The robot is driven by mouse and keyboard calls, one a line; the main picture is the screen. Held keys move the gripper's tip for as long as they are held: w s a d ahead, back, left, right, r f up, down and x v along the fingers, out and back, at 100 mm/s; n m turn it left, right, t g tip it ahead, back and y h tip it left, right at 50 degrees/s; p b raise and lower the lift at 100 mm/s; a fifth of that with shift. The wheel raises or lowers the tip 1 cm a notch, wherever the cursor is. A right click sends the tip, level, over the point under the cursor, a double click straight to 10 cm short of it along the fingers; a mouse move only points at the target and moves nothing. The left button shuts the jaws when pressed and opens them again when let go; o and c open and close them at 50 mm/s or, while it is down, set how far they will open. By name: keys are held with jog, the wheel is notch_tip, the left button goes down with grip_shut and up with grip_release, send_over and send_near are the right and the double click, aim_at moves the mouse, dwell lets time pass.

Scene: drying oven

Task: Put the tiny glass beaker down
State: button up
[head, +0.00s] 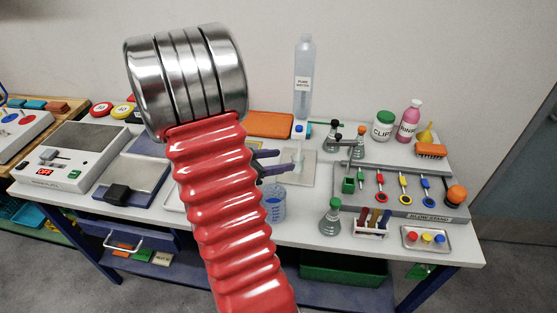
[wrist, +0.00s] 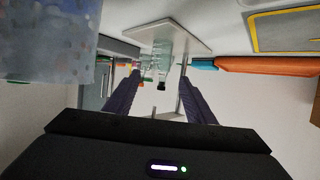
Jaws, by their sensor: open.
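The tiny glass beaker (wrist: 165,48) appears in the wrist view as a small clear shape against a pale square plate (wrist: 190,34). That view is upside down, and other glassware behind blurs the beaker's outline. The plate also shows in the head view (head: 306,179), on the bench right of my gripper (head: 279,162). My gripper is open, its two dark purple fingers pointing at the plate. In the wrist view the beaker lies between and beyond the fingertips (wrist: 159,76). I cannot tell whether a finger touches it.
A larger beaker with blue markings (head: 274,204) stands close by my gripper, nearer the bench front. A flask (head: 331,222), a rack of coloured vials (head: 371,224) and a grey stand (head: 400,205) are to the right. A tall bottle (head: 304,80) and an orange pad (head: 270,124) are behind.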

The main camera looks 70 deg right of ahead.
dwell(0.4)
jog(key=w+a+r+n+t, duration=0.35)
jog(key=w+t, duration=0.25)
jog(key=w, duration=0.4)
jog(key=w+a+r+n+t, duration=0.3)
jog(key=w+r+t, duration=0.15)
jog(key=w, duration=0.65)
jog(key=w+a+r+n+t+y, duration=0.25)
jog(key=w+a, duration=0.25)
jog(key=a, duration=0.3)
jog(key=w+a+r+n+t+y, duration=0.2)
jog(key=w+a+r+n+t, duration=0.15)
jog(key=a, duration=0.35)
jog(key=s+a+r+n+y, duration=0.1)
jog(key=s+a+n+y, duration=0.15)
jog(key=a, duration=0.75)
jog(key=s+a+r+n+y, duration=0.1)
jog(key=a+n+y, duration=0.3)
jog(key=a, duration=0.6)
jog(key=s+a+f+n+g, duration=0.1)
jog(key=s+a+n+g, duration=0.1)
jog(key=s, duration=0.5)
jog(key=s+a+f+n+g, duration=0.1)
jog(key=s+a+n, duration=0.2)
jog(key=s, duration=0.5)
jog(key=shift+s+g, duration=0.3)
jog(key=shift+g, duration=0.05)
